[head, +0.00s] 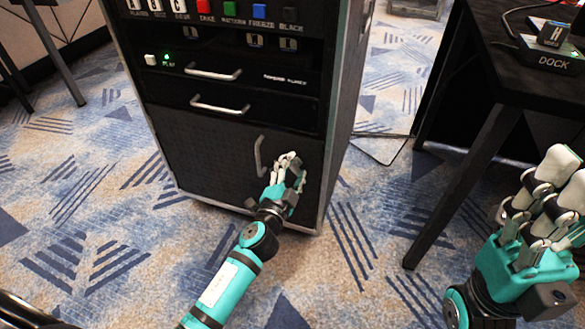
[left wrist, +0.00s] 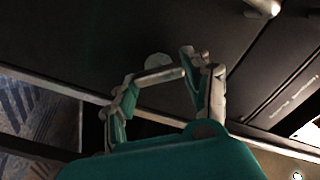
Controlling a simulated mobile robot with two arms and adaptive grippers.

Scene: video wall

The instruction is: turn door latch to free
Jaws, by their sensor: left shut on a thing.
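The black cabinet door (head: 210,155) is closed and flush with the cabinet front in the head view. The door latch sits at the right side of this door, right of the vertical handle, and my fingers mostly hide it. A round grey piece of the latch (left wrist: 157,60) shows between my fingers in the left wrist view. My left gripper (head: 289,163) is shut on the latch; its fingertips also show in the left wrist view (left wrist: 183,64). Which way the latch is turned cannot be told. My right gripper (head: 528,205) is open and empty at the right, away from the cabinet.
A silver vertical handle (head: 259,155) is just left of my left gripper. Two drawers with silver handles (head: 220,106) and a row of coloured buttons (head: 205,8) are above. A black table (head: 500,60) with a dock stands at the right. Patterned carpet is clear in front.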

